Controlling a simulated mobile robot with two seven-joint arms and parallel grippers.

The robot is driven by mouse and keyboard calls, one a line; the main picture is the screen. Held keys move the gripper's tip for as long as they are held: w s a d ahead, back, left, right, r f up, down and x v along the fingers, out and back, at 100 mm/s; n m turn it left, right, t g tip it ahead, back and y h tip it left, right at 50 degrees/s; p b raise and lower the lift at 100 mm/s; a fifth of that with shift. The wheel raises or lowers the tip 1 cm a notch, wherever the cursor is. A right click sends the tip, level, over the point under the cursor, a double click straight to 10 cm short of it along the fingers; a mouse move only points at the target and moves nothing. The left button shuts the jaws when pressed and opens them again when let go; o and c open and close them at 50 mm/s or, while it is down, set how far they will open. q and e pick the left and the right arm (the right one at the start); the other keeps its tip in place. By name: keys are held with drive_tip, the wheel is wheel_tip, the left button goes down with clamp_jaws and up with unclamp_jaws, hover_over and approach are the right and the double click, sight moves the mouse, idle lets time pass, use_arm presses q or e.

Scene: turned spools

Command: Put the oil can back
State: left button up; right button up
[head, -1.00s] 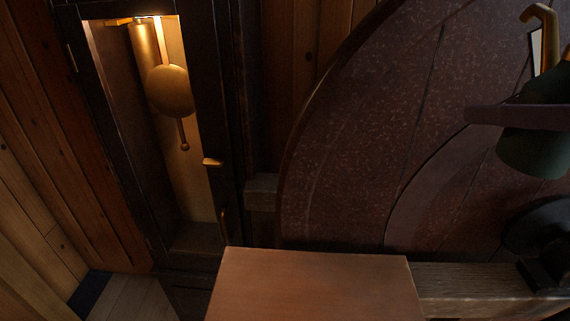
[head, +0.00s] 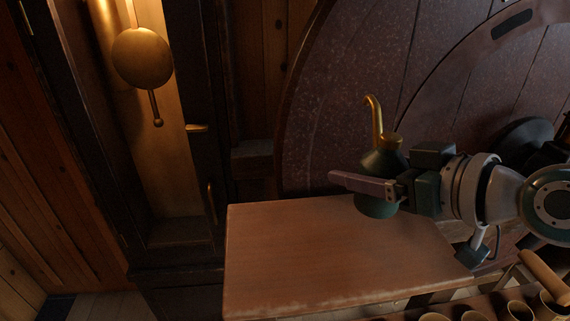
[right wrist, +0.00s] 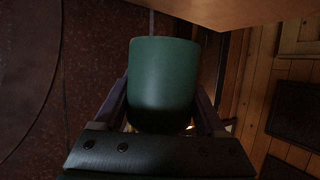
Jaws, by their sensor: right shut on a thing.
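The oil can, with a dark green body (head: 377,207) and a brass curved spout, is in the middle right of the head view. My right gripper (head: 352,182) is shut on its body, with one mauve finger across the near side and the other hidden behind. The can looks nearly upright at the back edge of the wooden worktop (head: 310,250); I cannot tell whether it touches. In the right wrist view, the green can body (right wrist: 163,75) sits between both fingers. My left gripper is not in view.
The worktop's visible top is bare. A large dark speckled disc (head: 335,110) stands behind it. A tall clock case with a brass pendulum (head: 143,58) is at the left. Several cup-like pieces (head: 475,316) line the bottom right edge.

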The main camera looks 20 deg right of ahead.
sight(352, 228)
wheel_tip(352, 228, down, 4)
drive_tip(key=shift+r+b, duration=0.2)
drive_tip(key=shift+b, duration=0.25)
wheel_tip(352, 228, down, 4)
drive_tip(key=shift+r+b, duration=0.2)
drive_tip(key=shift+b, duration=0.7)
drive_tip(key=shift+r, duration=0.1)
drive_tip(key=shift+f, duration=0.25)
drive_tip(key=o, duration=1.5)
drive_tip(key=shift+c, duration=0.2)
drive_tip(key=shift+r, duration=0.15)
